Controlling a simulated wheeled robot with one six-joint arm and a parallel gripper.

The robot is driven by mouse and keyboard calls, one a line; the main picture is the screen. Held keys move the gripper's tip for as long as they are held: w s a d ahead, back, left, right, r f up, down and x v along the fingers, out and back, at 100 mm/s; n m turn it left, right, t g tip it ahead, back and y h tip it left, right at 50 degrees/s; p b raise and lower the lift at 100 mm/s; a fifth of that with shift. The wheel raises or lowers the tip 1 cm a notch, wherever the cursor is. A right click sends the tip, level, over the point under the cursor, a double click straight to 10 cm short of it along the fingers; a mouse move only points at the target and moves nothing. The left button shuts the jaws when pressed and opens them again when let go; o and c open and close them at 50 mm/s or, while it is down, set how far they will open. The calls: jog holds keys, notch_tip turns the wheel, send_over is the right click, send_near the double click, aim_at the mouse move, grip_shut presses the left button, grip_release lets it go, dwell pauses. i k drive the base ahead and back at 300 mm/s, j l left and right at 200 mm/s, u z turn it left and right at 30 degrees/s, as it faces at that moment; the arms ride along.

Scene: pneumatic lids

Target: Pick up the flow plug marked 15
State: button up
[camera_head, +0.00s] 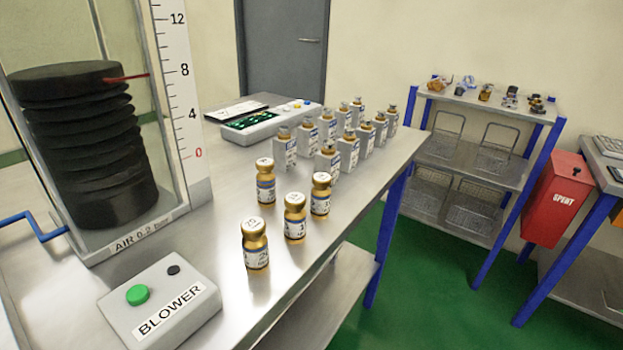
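Brass plugs with white-and-blue labels stand upright as a small group on the steel bench. One is at the back left (266,188), one at the back right (320,197), one in the middle (294,219) and one nearest me (255,249). Their caps and labels carry dark figures, too small and blurred to read surely, so I cannot tell which is marked 15. They stand apart from each other. My gripper is not in view.
A grey BLOWER box (160,308) with a green button stands at the front left. Behind it is a clear column with black bellows (85,150). Several grey labelled blocks (284,150) stand behind the plugs. The bench edge is right of the plugs. A red SPENT bin (556,205) is at right.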

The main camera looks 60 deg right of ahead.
aim_at(295, 216)
jog(key=k+l, duration=0.25)
jog(key=l, duration=0.15)
jog(key=k+l, duration=0.2)
jog(key=l, duration=0.25)
jog(key=k+l, duration=0.25)
jog(key=l, duration=0.15)
jog(key=k+l, duration=0.2)
jog(key=l, duration=0.2)
